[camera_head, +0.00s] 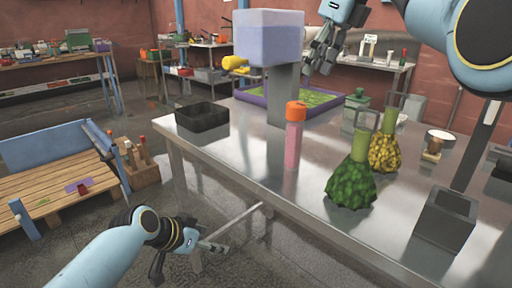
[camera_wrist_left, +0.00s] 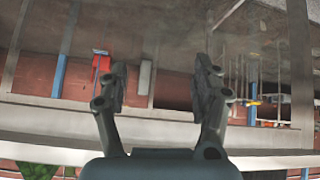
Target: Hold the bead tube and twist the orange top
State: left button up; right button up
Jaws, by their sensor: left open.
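The bead tube (camera_head: 292,147) stands upright on the metal table, pink and clear, with an orange top (camera_head: 296,111). My left gripper (camera_head: 196,258) is low in front of the table's edge, well to the left of and below the tube. In the left wrist view my left gripper (camera_wrist_left: 160,82) has its two fingers wide apart with nothing between them. My right gripper (camera_head: 320,58) hangs above the table, up and to the right of the orange top, and apart from it. Its fingers are bunched in this view, so its opening is unclear.
The table (camera_head: 245,165) also holds a black tray (camera_head: 202,117), a purple tray (camera_head: 252,98), a green bead flask (camera_head: 351,186), a yellow one (camera_head: 385,153) and a grey square container (camera_head: 446,218). A machine with a pale box head (camera_head: 268,38) stands behind the tube.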

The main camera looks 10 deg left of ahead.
pick_arm(q)
jog(key=w+d+r+m+t+h, duration=0.1)
jog(key=w+d+r+m+h, duration=0.2)
jog(key=r, duration=0.7)
jog(key=w+d+r+m+t+h, duration=0.1)
jog(key=w+d+r, duration=0.1)
jog(key=w+r, duration=0.5)
jog(key=h, duration=0.2)
send_near(287, 143)
jog(key=w, duration=0.1)
jog(key=shift+m+g, duration=0.3)
jog(key=shift+m, duration=0.1)
jog(key=x, duration=1.1)
jog(key=shift+d, duration=0.2)
jog(key=shift+s, duration=0.1)
